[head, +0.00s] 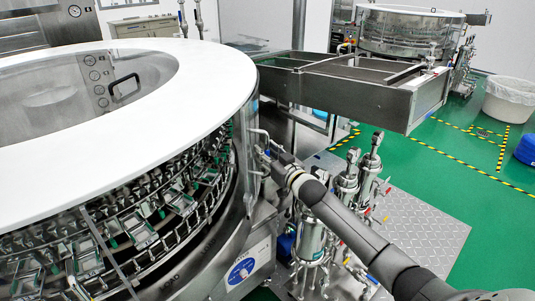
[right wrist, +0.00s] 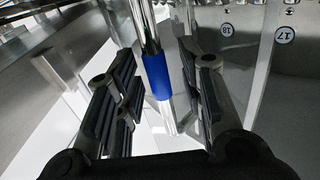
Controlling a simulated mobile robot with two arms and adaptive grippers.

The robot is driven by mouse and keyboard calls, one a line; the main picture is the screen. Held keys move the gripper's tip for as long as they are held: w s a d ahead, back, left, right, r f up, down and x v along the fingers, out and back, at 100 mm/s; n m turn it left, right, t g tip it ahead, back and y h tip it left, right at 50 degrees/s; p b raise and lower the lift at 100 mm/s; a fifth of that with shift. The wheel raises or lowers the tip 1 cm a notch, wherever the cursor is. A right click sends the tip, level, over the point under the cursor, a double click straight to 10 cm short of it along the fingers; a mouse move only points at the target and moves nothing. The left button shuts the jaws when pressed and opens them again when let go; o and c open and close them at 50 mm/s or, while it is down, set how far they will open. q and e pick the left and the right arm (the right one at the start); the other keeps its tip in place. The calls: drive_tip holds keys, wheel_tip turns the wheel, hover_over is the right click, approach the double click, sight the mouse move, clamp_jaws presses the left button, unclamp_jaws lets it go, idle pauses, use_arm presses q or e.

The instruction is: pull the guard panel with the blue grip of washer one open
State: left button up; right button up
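The washer (head: 225,85) is a large round steel machine with a white top ring, filling the left of the head view. A vertical bar handle with a blue grip (right wrist: 157,76) shows in the right wrist view, on a shiny guard panel (head: 243,165) at the washer's right side. My right gripper (head: 268,157) is at this handle in the head view, partly hidden by its own arm. In the right wrist view its fingers are spread, one on each side of the blue grip, with gaps visible between. My left gripper is not in view.
A steel trough (head: 375,95) juts out right of the washer. Steel cylinders and valves (head: 350,180) stand below my right arm on a metal plate (head: 425,225). A second round machine (head: 405,32) and a white bin (head: 508,102) are farther back. Green floor at right is open.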

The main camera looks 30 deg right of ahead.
drive_tip(key=s, duration=1.2)
drive_tip(key=shift+d, duration=0.25)
drive_tip(key=s+d+f+m+g+h, duration=0.1)
drive_tip(key=s+f+g, duration=0.1)
drive_tip(key=f, duration=1)
drive_tip(key=s+d+f+g+h, duration=0.1)
drive_tip(key=s+f+g, duration=0.2)
drive_tip(key=f, duration=0.9)
drive_tip(key=s+a+f+g, duration=0.1)
drive_tip(key=s+f+g, duration=0.1)
drive_tip(key=s+f, duration=0.45)
drive_tip(key=s+a+f+g, duration=0.1)
drive_tip(key=s+f, duration=0.2)
drive_tip(key=f, duration=0.7)
drive_tip(key=s+a+f+n+g, duration=0.1)
drive_tip(key=s+a+f+g, duration=0.2)
drive_tip(key=s, duration=0.9)
drive_tip(key=s+a+f+n+g, duration=0.1)
drive_tip(key=s+a+f+g, duration=0.2)
drive_tip(key=s+a+f, duration=0.3)
drive_tip(key=s+a+f+n+g+y, duration=0.1)
drive_tip(key=s+a+f+g, duration=0.2)
drive_tip(key=s+f, duration=0.8)
drive_tip(key=s+a, duration=0.2)
drive_tip(key=s, duration=0.5)
drive_tip(key=shift+s+a+f, duration=0.25)
drive_tip(key=shift+s+a, duration=0.1)
